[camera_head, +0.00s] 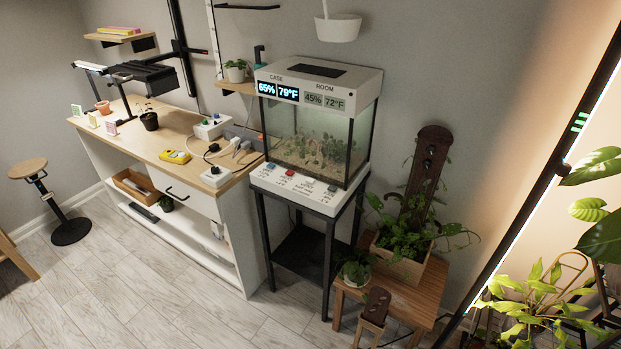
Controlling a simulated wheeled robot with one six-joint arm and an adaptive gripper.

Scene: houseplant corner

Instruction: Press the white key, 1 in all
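A glass terrarium case (318,140) stands on a black metal stand in the middle of the camera_head view. Its white front ledge (300,195) carries a row of small keys with printed labels too small to read. A red key (290,172) and a bluish key (271,167) are on the left part of the row. A pale key that looks white (308,182) is right of the red one, and a greyish key (332,188) is at the right end. The pale key's colour is hard to tell against the white ledge. My gripper is not in view.
A workbench (150,140) with a yellow meter (174,156) and power sockets stands left of the case. A low wooden stool (400,288) with potted plants stands close on the right. A slanted light bar (545,185) crosses the right side. The floor in front is clear.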

